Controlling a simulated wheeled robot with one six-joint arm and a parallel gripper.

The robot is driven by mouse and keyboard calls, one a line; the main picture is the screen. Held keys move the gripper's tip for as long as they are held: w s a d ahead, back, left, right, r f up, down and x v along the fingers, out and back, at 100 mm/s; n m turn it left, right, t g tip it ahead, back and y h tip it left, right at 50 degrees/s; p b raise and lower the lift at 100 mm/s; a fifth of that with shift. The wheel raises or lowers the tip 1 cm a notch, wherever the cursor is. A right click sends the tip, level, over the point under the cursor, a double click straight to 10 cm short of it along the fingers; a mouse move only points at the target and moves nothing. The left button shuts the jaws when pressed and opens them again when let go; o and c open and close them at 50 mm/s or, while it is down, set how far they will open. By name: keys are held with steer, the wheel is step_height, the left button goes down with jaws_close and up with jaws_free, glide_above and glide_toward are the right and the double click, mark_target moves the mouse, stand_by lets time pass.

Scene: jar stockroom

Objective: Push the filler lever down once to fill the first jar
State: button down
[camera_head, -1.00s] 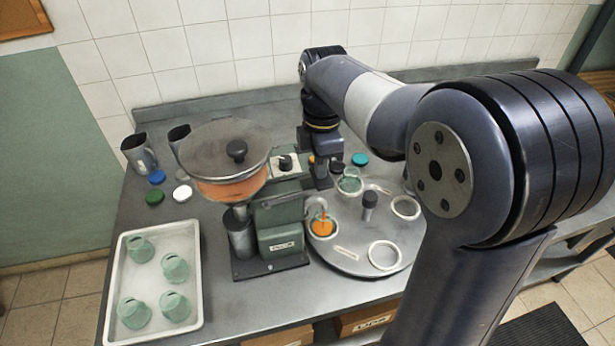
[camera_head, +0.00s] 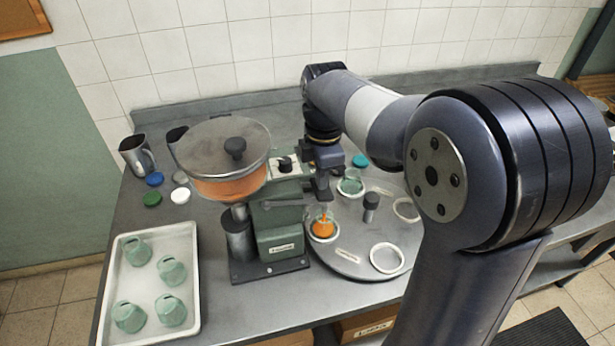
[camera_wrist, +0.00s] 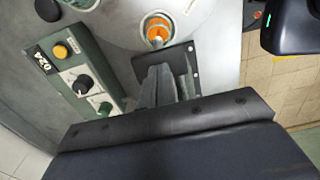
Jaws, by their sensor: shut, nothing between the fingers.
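The green filler machine (camera_head: 278,238) stands at mid-table, with a round hopper (camera_head: 224,150) of orange filling on top. A grey bar (camera_head: 283,204) that looks like its lever reaches across the body toward my gripper. One jar (camera_head: 323,229) with orange in it stands on the turntable beside the filler; it also shows in the wrist view (camera_wrist: 158,32). My gripper (camera_head: 322,198) is shut and empty, pointing down close to the filler's right side, behind that jar. In the wrist view its fingers (camera_wrist: 163,82) are over a black plate; contact with the lever cannot be told.
The turntable (camera_head: 350,262) carries another jar (camera_head: 351,183), empty ring seats and a dark centre knob (camera_head: 371,203). A white tray (camera_head: 190,318) at left holds several green jars. Loose lids (camera_head: 152,199) and a metal jug (camera_head: 137,155) stand behind it. A button box (camera_wrist: 82,75) is close by.

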stand_by(0.4)
steer(key=shift+r+p, duration=3.05)
steer(key=shift+r, duration=0.2)
step_height(320, 180, up, 5)
steer(key=p, duration=0.4)
steer(key=shift+f, duration=0.1)
